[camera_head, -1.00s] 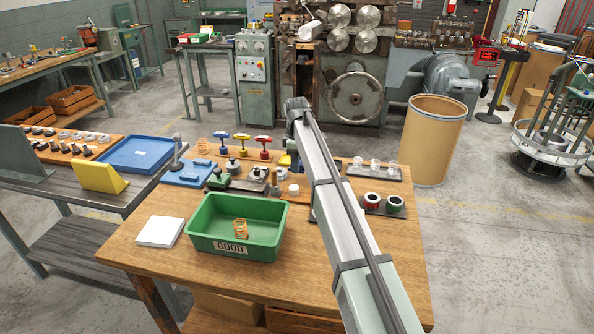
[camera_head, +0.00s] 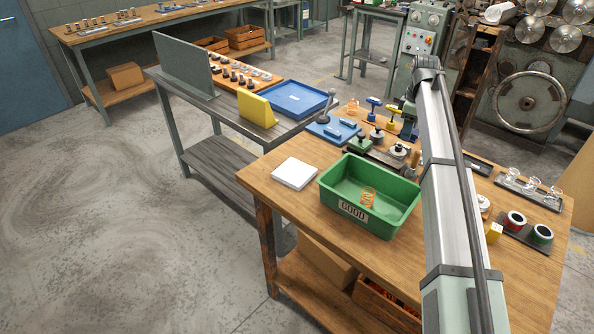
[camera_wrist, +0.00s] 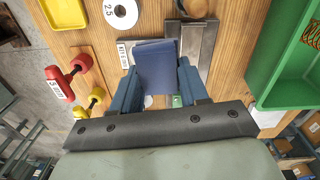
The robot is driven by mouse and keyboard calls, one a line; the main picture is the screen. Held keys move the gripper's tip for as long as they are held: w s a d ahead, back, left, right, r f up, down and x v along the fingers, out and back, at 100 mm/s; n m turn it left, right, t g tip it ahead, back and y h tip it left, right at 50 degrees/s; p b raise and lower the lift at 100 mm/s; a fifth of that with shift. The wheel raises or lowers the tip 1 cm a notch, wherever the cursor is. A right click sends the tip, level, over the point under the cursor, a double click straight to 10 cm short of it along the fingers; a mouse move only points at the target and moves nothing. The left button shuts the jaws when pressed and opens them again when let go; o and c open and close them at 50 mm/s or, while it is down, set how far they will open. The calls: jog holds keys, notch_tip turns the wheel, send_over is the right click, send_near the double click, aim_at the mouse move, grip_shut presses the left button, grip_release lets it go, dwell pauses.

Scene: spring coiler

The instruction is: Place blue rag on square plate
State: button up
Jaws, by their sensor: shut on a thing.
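The blue rag (camera_wrist: 155,65) shows in the wrist view, between the two blue fingers of my gripper (camera_wrist: 157,88). My gripper is shut on it and holds it over the wooden bench. In the head view the rag is hidden, and the gripper end is mostly hidden behind my arm. A white square plate (camera_head: 294,173) lies flat on the bench's left part, left of the green bin, with nothing on it. My gripper is apart from it, to the right and farther back.
A green bin (camera_head: 332,190) marked GOOD holds an orange spring (camera_head: 368,197). Behind it stand gauges with blue (camera_head: 373,103) and yellow (camera_head: 393,115) handles. A red gauge (camera_wrist: 68,78) shows in the wrist view. Two ringed rolls (camera_head: 514,221) sit at right.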

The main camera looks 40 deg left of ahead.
jog(key=s+a+r+n, duration=0.1)
jog(key=s+a+n, duration=0.2)
jog(key=s+a, duration=1.25)
jog(key=m, duration=0.4)
send_over(293, 170)
jog(key=shift+m, duration=0.3)
jog(key=shift+f, duration=4.65)
jog(key=shift+d, duration=0.1)
jog(key=o, duration=1)
jog(key=shift+f, duration=0.1)
jog(key=shift+o, duration=0.2)
notch_tip(293, 170, up, 12)
jog(key=shift+s, duration=0.15)
